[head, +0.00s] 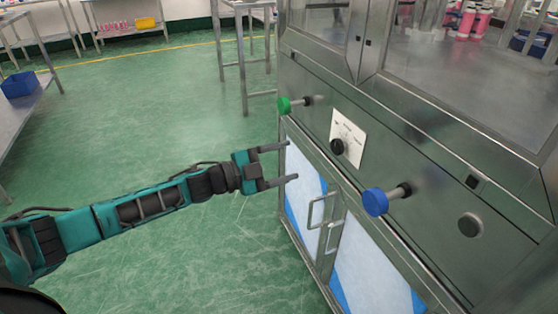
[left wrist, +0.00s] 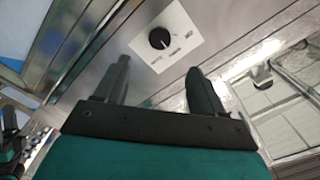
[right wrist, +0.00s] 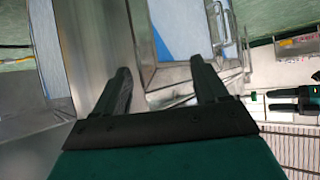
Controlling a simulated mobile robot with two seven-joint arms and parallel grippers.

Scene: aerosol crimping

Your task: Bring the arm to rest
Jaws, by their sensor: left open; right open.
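My left gripper (head: 285,164) reaches in from the left in the head view, its two dark fingers spread and empty. It is in front of the steel machine (head: 430,130), below the green knob (head: 284,105) and left of the black dial (head: 337,146). In the left wrist view the left gripper (left wrist: 160,82) is open, with the dial (left wrist: 159,39) on its white plate beyond the fingers. My right gripper (right wrist: 162,80) shows only in the right wrist view, open and empty, with a steel panel and a blue-and-white door beyond it.
A blue knob (head: 375,202) sticks out of the machine's front, and a door handle (head: 316,210) is below. A steel table with a blue bin (head: 20,84) stands at the far left. The green floor (head: 160,110) between is clear.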

